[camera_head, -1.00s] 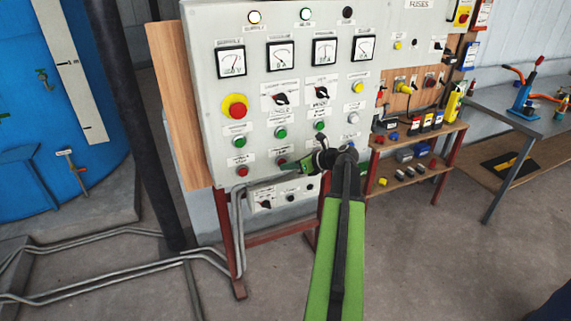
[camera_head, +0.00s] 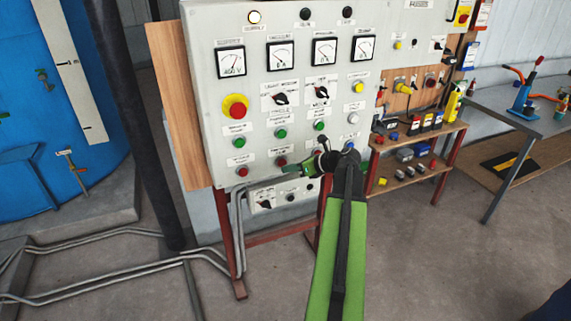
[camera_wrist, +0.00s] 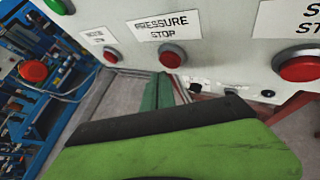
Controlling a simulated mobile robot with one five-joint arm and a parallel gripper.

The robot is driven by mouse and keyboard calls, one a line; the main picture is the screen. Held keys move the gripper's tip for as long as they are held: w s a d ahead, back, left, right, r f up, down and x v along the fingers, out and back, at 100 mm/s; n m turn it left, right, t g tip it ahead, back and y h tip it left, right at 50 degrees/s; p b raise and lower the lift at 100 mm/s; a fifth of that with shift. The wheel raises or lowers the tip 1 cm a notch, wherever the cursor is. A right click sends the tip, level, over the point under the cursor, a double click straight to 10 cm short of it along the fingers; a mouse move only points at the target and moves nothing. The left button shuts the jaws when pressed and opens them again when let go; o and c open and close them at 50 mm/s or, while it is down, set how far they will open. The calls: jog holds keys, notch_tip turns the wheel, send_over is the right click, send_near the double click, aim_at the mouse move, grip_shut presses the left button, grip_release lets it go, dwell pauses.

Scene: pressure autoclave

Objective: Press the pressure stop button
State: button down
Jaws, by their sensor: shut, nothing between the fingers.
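The pressure stop button (camera_wrist: 171,56) is a round red button under a "PRESSURE STOP" label in the wrist view. In the head view it is the middle red button (camera_head: 281,161) in the bottom row of the grey control panel (camera_head: 232,75). My gripper (camera_head: 287,168) is shut and empty, just below and right of that button. In the wrist view my green gripper (camera_wrist: 158,98) points toward the panel, its tip below the button. A gap shows between them there; the exact depth is hard to tell.
Other red buttons sit left (camera_wrist: 110,55) and right (camera_wrist: 300,67) in the wrist view. Green buttons (camera_head: 280,133) and a red-and-yellow emergency stop (camera_head: 236,107) are above. A small switch box (camera_head: 283,195) lies below. A shelf (camera_head: 415,178) stands right.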

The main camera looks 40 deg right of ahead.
jog(key=s, duration=0.1)
jog(key=s+a, duration=0.1)
jog(key=s, duration=0.2)
jog(key=shift+s+a, duration=0.3)
jog(key=shift+a, duration=0.1)
dwell(0.7)
